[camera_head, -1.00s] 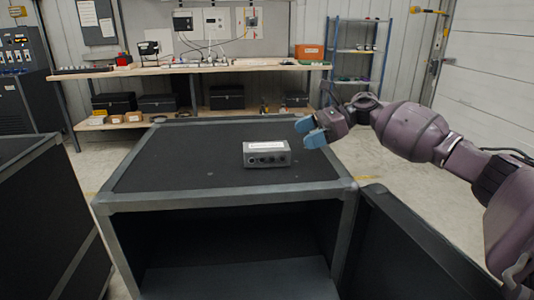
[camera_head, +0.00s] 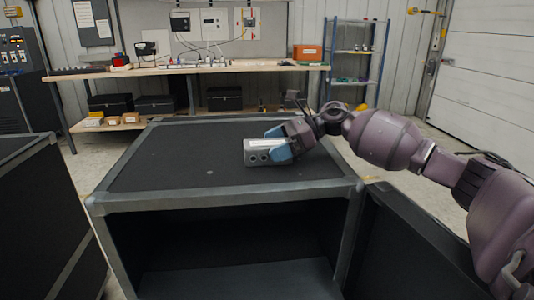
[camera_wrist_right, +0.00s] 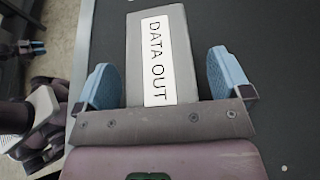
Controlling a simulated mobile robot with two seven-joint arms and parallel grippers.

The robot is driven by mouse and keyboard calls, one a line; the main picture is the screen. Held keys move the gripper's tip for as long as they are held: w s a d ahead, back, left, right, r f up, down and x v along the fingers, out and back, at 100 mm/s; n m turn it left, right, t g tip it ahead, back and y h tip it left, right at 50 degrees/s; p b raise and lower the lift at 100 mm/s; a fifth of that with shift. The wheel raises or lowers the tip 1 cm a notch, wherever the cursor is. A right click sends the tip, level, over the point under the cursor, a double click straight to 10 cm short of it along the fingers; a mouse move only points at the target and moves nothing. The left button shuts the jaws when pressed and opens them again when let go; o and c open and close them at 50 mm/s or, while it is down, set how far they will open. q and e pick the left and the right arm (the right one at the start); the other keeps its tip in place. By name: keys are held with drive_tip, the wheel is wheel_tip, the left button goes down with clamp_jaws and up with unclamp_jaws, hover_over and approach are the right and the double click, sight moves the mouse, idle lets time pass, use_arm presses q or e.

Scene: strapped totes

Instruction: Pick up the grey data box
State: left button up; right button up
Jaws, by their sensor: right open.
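The grey data box (camera_head: 258,152) sits on the black top of the grey-framed crate (camera_head: 170,200). In the right wrist view the grey box (camera_wrist_right: 182,55) has a white label reading "DATA OUT" and lies between two blue fingertips. My right gripper (camera_head: 280,146) is open at the box's right end, its blue fingers covering part of it in the head view. In the right wrist view my right gripper (camera_wrist_right: 166,82) has a finger on each side of the box, with a visible gap on the right.
Black panels of another crate (camera_head: 420,245) stand at the right, and another dark crate (camera_head: 40,220) stands at the left. A workbench (camera_head: 190,69) with equipment runs along the back wall. The crate top left of the box is clear.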

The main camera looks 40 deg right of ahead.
drive_tip(key=c, duration=1.2)
drive_tip(key=shift+r, duration=0.15)
drive_tip(key=shift+c, duration=0.8)
drive_tip(key=shift+r, duration=0.1)
